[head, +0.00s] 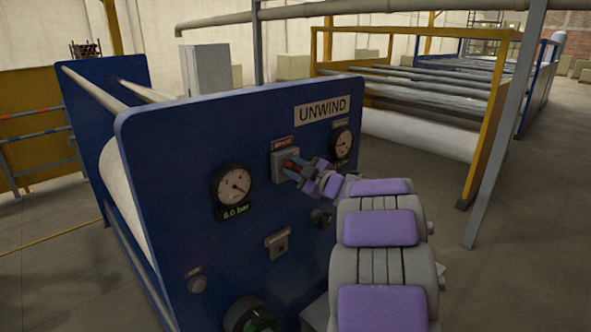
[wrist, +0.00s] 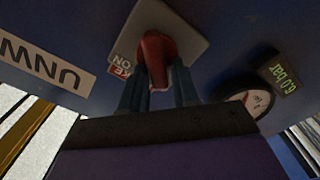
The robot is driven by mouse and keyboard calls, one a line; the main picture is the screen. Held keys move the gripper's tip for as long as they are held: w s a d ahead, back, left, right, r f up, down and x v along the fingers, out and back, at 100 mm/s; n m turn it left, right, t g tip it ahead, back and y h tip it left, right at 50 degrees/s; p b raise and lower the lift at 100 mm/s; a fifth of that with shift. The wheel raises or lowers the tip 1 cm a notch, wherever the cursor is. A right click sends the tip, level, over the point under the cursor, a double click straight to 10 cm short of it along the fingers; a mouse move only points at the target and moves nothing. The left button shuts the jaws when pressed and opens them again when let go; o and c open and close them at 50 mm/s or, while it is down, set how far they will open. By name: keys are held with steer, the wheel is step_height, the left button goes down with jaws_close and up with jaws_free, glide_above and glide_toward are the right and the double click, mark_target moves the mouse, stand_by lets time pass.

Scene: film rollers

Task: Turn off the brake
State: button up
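The brake switch is a red knob (wrist: 157,55) on a grey square plate (wrist: 185,25), set in the blue panel under a small red label. In the head view the red knob (head: 289,164) sits between the two gauges, partly hidden by my gripper. My gripper (wrist: 158,92) is right at the switch, with one dark blue finger on each side of the knob. A narrow gap shows between the fingers and the knob's near end, so the gripper looks open around it. The word ON shows upside down beside the plate in the wrist view.
The blue panel (head: 150,200) carries an UNWIND sign (head: 321,109), a left gauge (head: 233,185) reading 6.0 bar and a right gauge (head: 342,142). Other small controls sit below, including a keyed plate (head: 278,243). A grey post (head: 505,130) stands at right, with open floor around it.

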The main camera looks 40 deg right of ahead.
steer(key=shift+o, duration=1.2)
steer(key=shift+s, duration=0.1)
steer(key=s+d, duration=0.1)
steer(key=s, duration=1.6)
steer(key=shift+d+b, duration=0.3)
steer(key=shift+b, duration=0.1)
